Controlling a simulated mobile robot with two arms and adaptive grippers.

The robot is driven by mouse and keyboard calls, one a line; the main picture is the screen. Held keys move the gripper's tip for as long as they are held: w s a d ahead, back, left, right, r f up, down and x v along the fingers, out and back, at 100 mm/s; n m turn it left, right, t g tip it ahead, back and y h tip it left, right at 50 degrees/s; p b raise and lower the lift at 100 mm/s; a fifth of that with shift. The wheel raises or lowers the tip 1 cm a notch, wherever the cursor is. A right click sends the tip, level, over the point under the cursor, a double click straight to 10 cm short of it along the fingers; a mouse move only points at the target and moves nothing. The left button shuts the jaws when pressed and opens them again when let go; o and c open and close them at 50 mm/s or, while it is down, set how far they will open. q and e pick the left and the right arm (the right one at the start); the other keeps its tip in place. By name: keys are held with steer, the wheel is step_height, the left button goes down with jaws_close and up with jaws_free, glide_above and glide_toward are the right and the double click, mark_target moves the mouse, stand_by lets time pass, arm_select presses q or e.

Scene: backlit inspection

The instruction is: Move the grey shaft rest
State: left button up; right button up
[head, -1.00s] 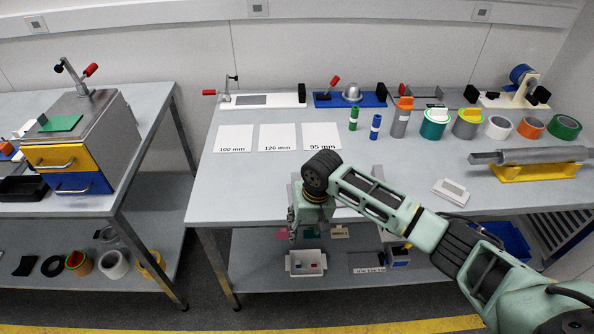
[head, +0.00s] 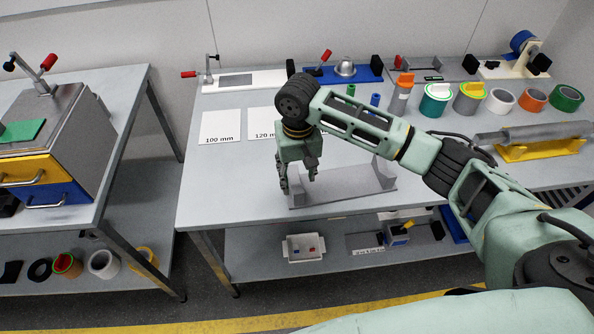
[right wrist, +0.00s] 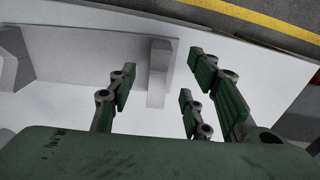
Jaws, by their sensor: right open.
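The grey shaft rest (head: 345,187), a long flat base with a raised end support at each end, lies near the front edge of the right table. My right gripper (head: 298,183) is open and points down at the rest's left end. In the right wrist view the rest's base (right wrist: 85,62) runs off to the left. One end support (right wrist: 159,72) shows between the spread fingers of the right gripper (right wrist: 160,95); I cannot tell whether they touch it. My right arm hides part of the table behind the rest. My left gripper is not in view.
A yellow rest (head: 540,150) holds a grey shaft (head: 535,133) at the right. Tape rolls, cylinders and fixtures line the table's back. Labelled white cards (head: 220,127) lie at the left. A drawer cabinet (head: 50,150) stands on the left table. The table's front left is clear.

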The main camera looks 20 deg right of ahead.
mark_target(298, 189)
steer(key=shift+f, duration=0.3)
step_height(298, 189, down, 6)
steer(key=shift+w+r+p, duration=0.1)
steer(key=shift+p, duration=0.35)
steer(key=shift+f, duration=0.8)
steer(key=shift+c, duration=0.2)
steer(key=c, duration=1.1)
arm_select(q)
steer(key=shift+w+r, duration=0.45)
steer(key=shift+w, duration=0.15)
arm_select(e)
jaws_close()
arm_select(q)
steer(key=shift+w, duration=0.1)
